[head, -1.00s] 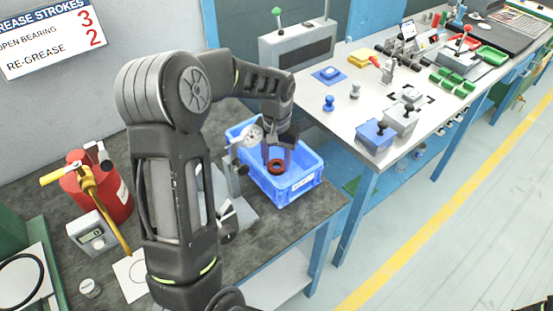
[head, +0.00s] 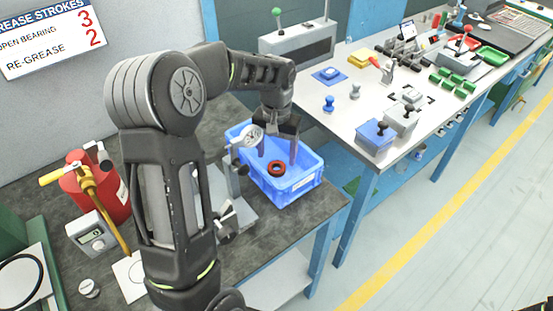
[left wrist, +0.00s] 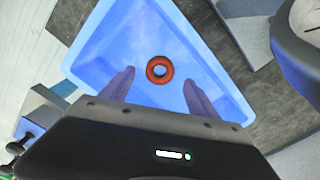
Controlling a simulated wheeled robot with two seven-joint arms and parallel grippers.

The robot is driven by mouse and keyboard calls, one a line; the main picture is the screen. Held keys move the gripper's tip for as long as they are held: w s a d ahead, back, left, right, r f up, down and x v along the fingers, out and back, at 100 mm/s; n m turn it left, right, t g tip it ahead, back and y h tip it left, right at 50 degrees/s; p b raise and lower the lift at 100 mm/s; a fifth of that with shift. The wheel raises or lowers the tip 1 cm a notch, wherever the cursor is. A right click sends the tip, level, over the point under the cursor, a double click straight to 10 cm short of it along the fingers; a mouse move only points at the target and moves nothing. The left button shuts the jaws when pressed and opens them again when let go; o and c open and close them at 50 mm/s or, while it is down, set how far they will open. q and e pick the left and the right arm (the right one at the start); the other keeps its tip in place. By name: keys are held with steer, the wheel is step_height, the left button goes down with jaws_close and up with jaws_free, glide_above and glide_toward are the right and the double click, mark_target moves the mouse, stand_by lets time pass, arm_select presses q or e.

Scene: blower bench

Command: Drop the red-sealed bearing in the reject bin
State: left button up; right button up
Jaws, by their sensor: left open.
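The red-sealed bearing (head: 276,169) is a small red ring with a dark centre. It is inside the blue reject bin (head: 297,187); it appears to lie on the bin's floor. In the left wrist view the bearing (left wrist: 159,70) shows between my open fingers, inside the bin's walls (left wrist: 88,55). My left gripper (head: 278,158) points down over the bin with its fingers spread apart. In the left wrist view the left gripper (left wrist: 159,78) is open, with clear gaps between both fingers and the ring. My right gripper is not in view.
A dial gauge stand (head: 248,137) stands close to the bin's left side. A red canister (head: 97,188) and a small meter (head: 92,232) are at the bench's left. A white-topped table (head: 345,125) with blocks and fixtures lies to the right.

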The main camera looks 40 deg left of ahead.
arm_select(q)
step_height(320, 180, up, 5)
steer(key=shift+f, duration=0.1)
stand_by(1.0)
